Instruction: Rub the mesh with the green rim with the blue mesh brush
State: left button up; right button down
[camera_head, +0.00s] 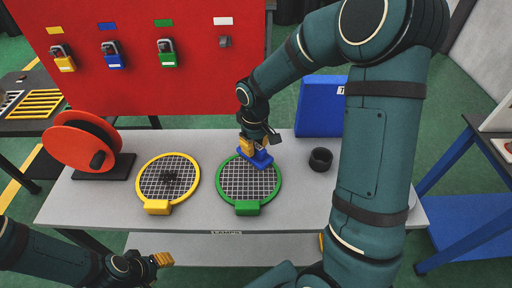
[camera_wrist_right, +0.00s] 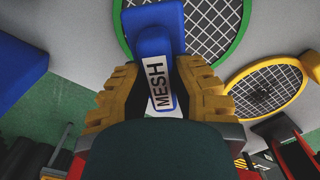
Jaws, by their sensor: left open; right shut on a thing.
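The green-rimmed mesh (camera_head: 249,185) lies on the grey table, with its green tab toward the front; its white grid looks clean. The blue mesh brush (camera_head: 262,159) is at the upper right part of this mesh. My right gripper (camera_head: 254,146) is shut on the brush, and its yellow fingers grip the handle with the MESH label in the right wrist view (camera_wrist_right: 160,85). The brush overlaps the green rim (camera_wrist_right: 213,55); I cannot tell whether it touches the mesh. My left gripper (camera_head: 163,259) is open and empty in front of the table, low at the left.
A yellow-rimmed mesh (camera_head: 153,179) with a dark patch lies left of the green one. An orange reel (camera_head: 80,145) stands at the table's left end. A black ring (camera_head: 320,159) and a blue box (camera_head: 319,106) stand to the right. A red panel with padlocks (camera_head: 150,90) rises behind.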

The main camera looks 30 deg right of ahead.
jog(key=shift+r+p, duration=0.7)
jog(key=shift+r, duration=0.6)
